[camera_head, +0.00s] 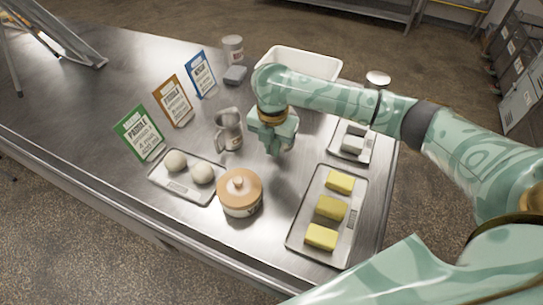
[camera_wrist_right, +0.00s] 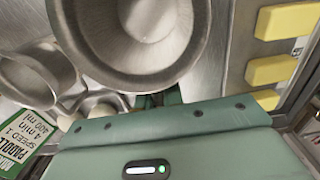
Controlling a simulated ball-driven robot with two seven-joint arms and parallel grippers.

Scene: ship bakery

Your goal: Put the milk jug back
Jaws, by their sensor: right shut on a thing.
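My right gripper (camera_head: 274,140) is low over the middle of the steel table and shut. In the right wrist view a round, open metal jug (camera_wrist_right: 135,35) fills the top, close against the gripper. It shows from above with a pale patch inside. In the head view the gripper hides it. A second metal jug (camera_head: 229,128) stands upright on the table just left of the gripper, and also shows in the wrist view (camera_wrist_right: 28,78). I cannot read a label that tells which jug holds milk. My left gripper is not in view.
A lidded crock (camera_head: 240,195) stands in front. A tray with two dough balls (camera_head: 176,187) is left of it. A tray with butter blocks (camera_head: 303,222) is right. Green (camera_head: 139,134), orange (camera_head: 173,101) and blue (camera_head: 201,74) cards stand left. A white tub (camera_head: 308,57) is behind.

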